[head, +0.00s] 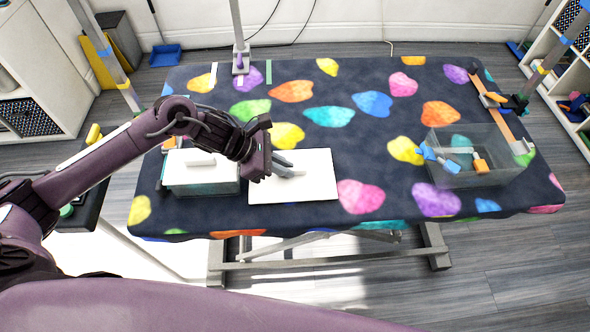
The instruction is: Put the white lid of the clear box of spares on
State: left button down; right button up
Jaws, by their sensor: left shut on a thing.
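My left gripper (286,170) reaches in from the left and is shut on the white lid (315,191), a flat rectangular plate. The fingers cover its grip. The lid is level, just right of the lidded box; I cannot tell whether it touches the table. A clear open box (478,180) stands at the right of the table with a blue piece (438,159) and an orange piece (481,166) in it. My right gripper is not in view.
A second clear box (203,189) with a white handled top stands at the left. The dark table (345,155) with bright patches is clear between the lid and the open box. A clamp (508,102) and orange strip (494,110) lie at the right edge; a post (240,50) rises at the back.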

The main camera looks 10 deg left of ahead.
pick_arm(q)
jog(key=shift+r, duration=0.1)
jog(key=shift+r+p, duration=0.3)
jog(key=shift+r, duration=0.25)
jog(key=shift+r+p, duration=0.95)
jog(key=shift+r, duration=1.15)
